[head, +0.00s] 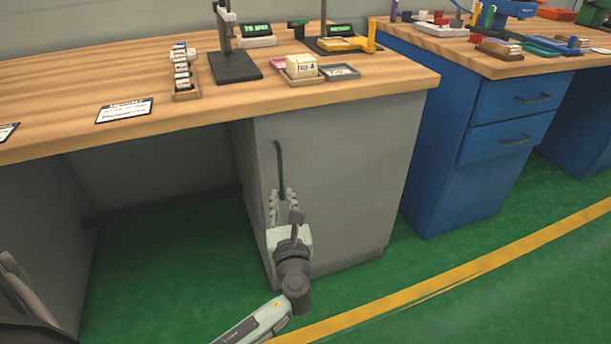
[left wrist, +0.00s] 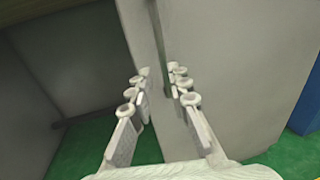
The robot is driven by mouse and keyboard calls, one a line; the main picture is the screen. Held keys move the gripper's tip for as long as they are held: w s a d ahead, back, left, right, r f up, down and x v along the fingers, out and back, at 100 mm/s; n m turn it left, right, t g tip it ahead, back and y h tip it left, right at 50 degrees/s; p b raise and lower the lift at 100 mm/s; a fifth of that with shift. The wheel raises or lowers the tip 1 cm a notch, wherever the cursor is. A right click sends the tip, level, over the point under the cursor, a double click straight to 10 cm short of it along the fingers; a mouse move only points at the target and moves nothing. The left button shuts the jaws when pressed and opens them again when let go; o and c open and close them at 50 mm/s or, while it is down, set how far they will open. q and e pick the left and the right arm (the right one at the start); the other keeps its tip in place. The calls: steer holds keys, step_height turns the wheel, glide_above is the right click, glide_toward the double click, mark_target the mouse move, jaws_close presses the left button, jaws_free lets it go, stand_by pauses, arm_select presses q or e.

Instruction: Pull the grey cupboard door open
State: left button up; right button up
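The grey cupboard door (head: 345,170) is under the wooden worktop and looks flush with its cabinet. Its dark green upright bar handle (head: 279,160) is near the door's left edge. My left gripper (head: 284,192) is at the lower part of the handle, with its fingers pointing at the door. In the left wrist view the fingers (left wrist: 159,72) are apart, one on each side of the handle (left wrist: 160,40). A gap seems to show beside the bar; the handle's lower end is hidden between the fingers.
The wooden worktop (head: 215,103) overhangs above, with a stand, scales and small boxes on it. A blue drawer cabinet (head: 440,160) stands to the right. Green floor (head: 170,270) with a yellow line (head: 460,275) is clear in front.

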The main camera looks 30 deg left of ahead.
mark_target(281, 178)
arm_select(q)
steer(key=x, duration=0.8)
steer(key=shift+w+d+r+b, duration=0.15)
steer(key=shift+d+r+b, duration=0.1)
steer(key=shift+r+b, duration=0.05)
arm_select(e)
steer(key=shift+w+a+r+t+y, duration=0.3)
steer(key=shift+w+a+r+t, duration=0.4)
steer(key=shift+w+a+r, duration=0.25)
arm_select(q)
steer(key=shift+c, duration=0.6)
jaws_close()
